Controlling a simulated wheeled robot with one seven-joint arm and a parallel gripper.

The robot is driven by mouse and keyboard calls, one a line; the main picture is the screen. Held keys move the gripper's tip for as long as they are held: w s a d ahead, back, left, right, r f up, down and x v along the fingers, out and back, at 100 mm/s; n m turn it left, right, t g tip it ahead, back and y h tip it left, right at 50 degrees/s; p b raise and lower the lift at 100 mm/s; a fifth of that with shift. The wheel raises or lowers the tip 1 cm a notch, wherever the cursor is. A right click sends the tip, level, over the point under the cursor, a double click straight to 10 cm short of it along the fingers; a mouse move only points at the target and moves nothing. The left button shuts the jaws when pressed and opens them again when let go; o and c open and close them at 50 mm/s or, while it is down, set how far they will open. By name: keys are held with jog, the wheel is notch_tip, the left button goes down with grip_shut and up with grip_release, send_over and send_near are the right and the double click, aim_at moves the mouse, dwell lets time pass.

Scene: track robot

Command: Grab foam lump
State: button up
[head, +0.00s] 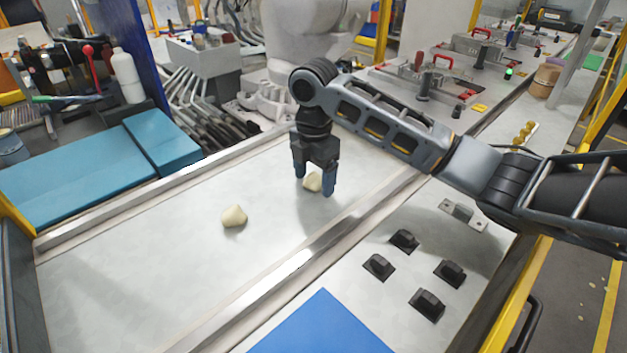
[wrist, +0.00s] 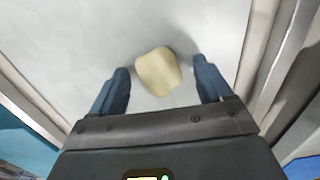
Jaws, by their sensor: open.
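Two pale cream foam lumps show in the head view. One foam lump (head: 312,181) is on the metal track at my gripper, partly hidden by a finger. The other foam lump (head: 234,217) lies apart on the track, to the left and nearer. My gripper (head: 314,188) points down with its fingers open. In the wrist view a lump (wrist: 158,71) lies between and slightly beyond the two blue-grey fingertips of my gripper (wrist: 162,80), with a gap on each side. The fingers do not touch it in that view.
The track (head: 130,270) is bounded by raised metal rails (head: 345,232). Several black blocks (head: 404,240) stand on the right-hand surface, with a blue panel (head: 320,328) in front. Teal pads (head: 80,178) lie at the left. The track's near left part is clear.

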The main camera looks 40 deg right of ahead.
jog(key=shift+c, duration=0.4)
jog(key=c, duration=1)
jog(key=shift+c, duration=0.2)
